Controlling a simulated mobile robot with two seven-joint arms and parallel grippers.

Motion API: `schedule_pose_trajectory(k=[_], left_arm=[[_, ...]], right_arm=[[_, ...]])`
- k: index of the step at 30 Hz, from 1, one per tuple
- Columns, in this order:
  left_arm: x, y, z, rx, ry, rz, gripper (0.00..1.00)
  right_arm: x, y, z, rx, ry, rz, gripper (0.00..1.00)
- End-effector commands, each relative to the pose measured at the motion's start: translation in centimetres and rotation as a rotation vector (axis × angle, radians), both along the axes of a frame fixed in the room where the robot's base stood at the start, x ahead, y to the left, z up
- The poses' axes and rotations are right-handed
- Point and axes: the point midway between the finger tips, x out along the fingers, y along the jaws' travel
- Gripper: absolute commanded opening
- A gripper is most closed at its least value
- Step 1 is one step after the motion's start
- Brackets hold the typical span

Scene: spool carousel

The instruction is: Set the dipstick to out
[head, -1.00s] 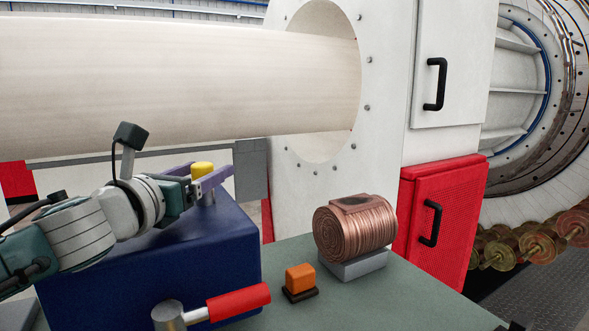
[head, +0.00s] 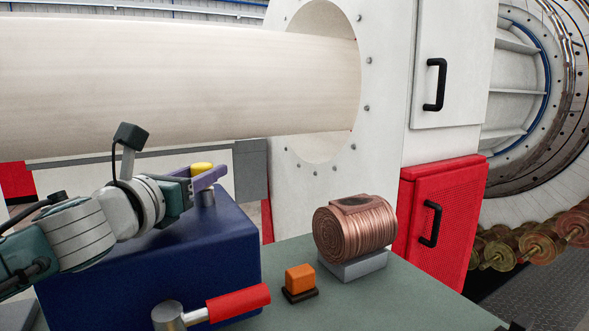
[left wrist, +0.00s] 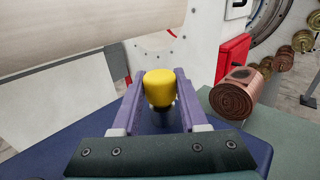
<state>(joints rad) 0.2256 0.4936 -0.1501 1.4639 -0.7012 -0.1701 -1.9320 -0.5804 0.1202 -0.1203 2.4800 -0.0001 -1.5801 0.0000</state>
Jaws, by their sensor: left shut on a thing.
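The dipstick shows as a yellow knob (head: 202,168) on top of the blue box (head: 215,250), with a short grey metal collar beneath it. In the left wrist view the yellow knob (left wrist: 159,88) is between the two purple fingers. My left gripper (head: 210,177) is shut on the knob, its fingers on either side of it. The knob sits low at the collar, and no rod shows between them. My right gripper is not in view.
A lever with a red grip (head: 238,302) projects from the box's front. An orange block (head: 300,278) and a copper coil on a grey block (head: 354,230) stand on the green bench (head: 385,300). A large pale pipe (head: 170,85) runs above the box.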

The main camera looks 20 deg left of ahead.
Motion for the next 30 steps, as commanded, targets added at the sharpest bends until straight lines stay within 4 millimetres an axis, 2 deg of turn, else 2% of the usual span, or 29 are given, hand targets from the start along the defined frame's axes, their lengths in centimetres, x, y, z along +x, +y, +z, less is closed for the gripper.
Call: schedule_pose_trajectory(k=[26, 30], left_arm=[[0.0, 0.0, 0.0, 0.0, 0.0, 0.0, 0.0], [0.0, 0.0, 1.2, 0.001, -0.001, 0.0, 0.0]], right_arm=[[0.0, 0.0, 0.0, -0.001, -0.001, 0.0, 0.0], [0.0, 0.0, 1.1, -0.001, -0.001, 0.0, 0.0]])
